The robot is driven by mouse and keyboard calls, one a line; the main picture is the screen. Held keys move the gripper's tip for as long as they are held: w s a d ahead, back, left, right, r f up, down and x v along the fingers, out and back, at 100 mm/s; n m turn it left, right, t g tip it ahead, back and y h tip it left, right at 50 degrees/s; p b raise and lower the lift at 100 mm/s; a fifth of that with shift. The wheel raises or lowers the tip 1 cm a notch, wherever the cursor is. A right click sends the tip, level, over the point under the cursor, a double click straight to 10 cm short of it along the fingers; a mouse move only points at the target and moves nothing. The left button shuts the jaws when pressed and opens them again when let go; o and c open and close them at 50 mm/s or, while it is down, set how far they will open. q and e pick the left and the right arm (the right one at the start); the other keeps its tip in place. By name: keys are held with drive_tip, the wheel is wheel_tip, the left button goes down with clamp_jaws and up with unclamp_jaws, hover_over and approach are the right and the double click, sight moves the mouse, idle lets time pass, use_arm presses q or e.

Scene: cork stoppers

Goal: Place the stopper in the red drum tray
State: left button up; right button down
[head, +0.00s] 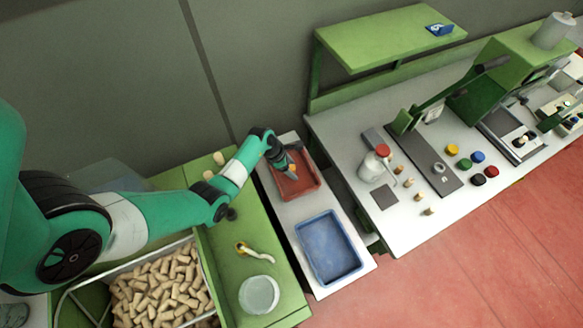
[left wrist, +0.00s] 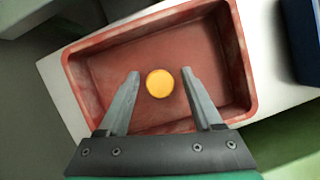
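The red tray (head: 311,187) sits on a pale bench strip in the head view. It also fills much of the left wrist view (left wrist: 85,70). The stopper (left wrist: 160,83) shows there as a round yellow-orange top over the tray floor. My left gripper (left wrist: 160,74) is over the tray with its two fingers spread, one on each side of the stopper, with a visible gap to each. In the head view my left gripper (head: 290,170) reaches into the tray from above. Whether the stopper rests on the tray floor is hard to tell. My right gripper is not seen.
A blue tray (head: 328,247) stands in front of the red one. A bin of many corks (head: 160,290) is at the lower left, near a round clear dish (head: 259,294). A white table to the right holds a red-lidded jar (head: 375,165) and several small stoppers.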

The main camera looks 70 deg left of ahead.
use_arm(q)
drive_tip(key=shift+r, duration=0.45)
drive_tip(key=p+v, duration=0.4)
drive_tip(key=v, duration=0.7)
drive_tip(key=shift+s+r+p, duration=0.15)
drive_tip(key=shift+s+p, duration=0.05)
drive_tip(key=shift+p, duration=0.15)
